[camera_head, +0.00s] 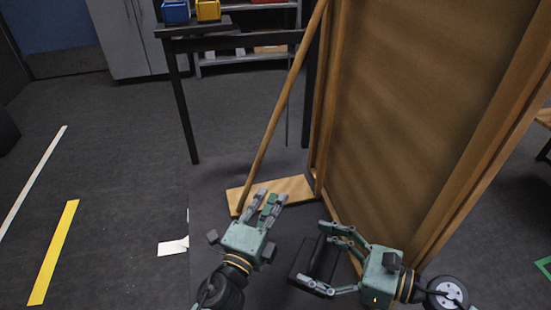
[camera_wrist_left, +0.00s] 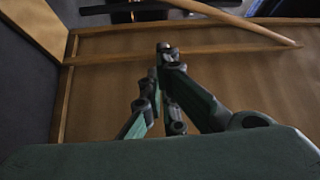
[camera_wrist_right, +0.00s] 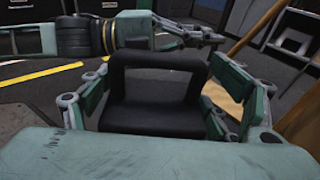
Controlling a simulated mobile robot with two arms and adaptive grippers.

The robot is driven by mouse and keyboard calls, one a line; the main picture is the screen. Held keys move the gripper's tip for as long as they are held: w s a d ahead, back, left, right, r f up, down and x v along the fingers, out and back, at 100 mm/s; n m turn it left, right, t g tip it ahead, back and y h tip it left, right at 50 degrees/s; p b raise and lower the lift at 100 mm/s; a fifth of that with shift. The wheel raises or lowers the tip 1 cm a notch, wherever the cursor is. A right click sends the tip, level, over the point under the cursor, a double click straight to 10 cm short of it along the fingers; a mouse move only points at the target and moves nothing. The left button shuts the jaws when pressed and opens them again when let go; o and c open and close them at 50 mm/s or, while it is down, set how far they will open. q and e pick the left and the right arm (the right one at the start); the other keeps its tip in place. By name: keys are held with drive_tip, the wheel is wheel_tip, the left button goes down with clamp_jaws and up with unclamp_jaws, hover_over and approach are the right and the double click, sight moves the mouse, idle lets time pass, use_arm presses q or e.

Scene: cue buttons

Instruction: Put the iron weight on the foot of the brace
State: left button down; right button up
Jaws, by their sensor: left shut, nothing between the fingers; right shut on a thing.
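The iron weight (camera_head: 312,264) is a black block with a handle. My right gripper (camera_head: 335,258) is shut on it, and the right wrist view shows the weight (camera_wrist_right: 150,110) between the fingers. The wooden brace (camera_head: 279,105) leans diagonally against a large wooden panel. Its foot is a flat light-wood board (camera_head: 290,188) on the floor, partly behind my left gripper. My left gripper (camera_head: 268,195) is shut and empty, in front of the foot in the head view. The weight is to the right of my left gripper and nearer than the foot. Whether it touches the floor cannot be told.
The tall wooden panel (camera_head: 430,110) stands close to my right arm. A dark table (camera_head: 200,36) with blue and yellow bins is behind. A white paper scrap (camera_head: 173,247) and a yellow floor stripe (camera_head: 54,252) lie to the left, where the floor is open.

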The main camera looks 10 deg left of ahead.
drive_tip(key=shift+w+a+f, duration=0.25)
drive_tip(key=shift+w+a, duration=0.05)
drive_tip(key=shift+a, duration=0.15)
drive_tip(key=shift+a+f, duration=0.1)
drive_tip(key=shift+f+b, duration=0.3)
drive_tip(key=shift+b, duration=0.05)
drive_tip(key=shift+f, duration=0.15)
use_arm(q)
drive_tip(key=w+a+f+y, duration=0.1)
drive_tip(key=w+a, duration=0.1)
drive_tip(key=w, duration=1.2)
drive_tip(key=shift+w+a+f, duration=0.15)
drive_tip(key=shift+w+f, duration=0.05)
drive_tip(key=shift+w, duration=0.2)
drive_tip(key=shift+w, duration=0.1)
use_arm(e)
drive_tip(key=shift+f+b, duration=0.2)
drive_tip(key=shift+b, duration=0.15)
use_arm(q)
drive_tip(key=shift+w+a, duration=0.7)
drive_tip(key=shift+w, duration=0.25)
drive_tip(key=shift+s+f, duration=0.1)
drive_tip(key=shift+s, duration=0.05)
use_arm(e)
drive_tip(key=shift+s, duration=0.1)
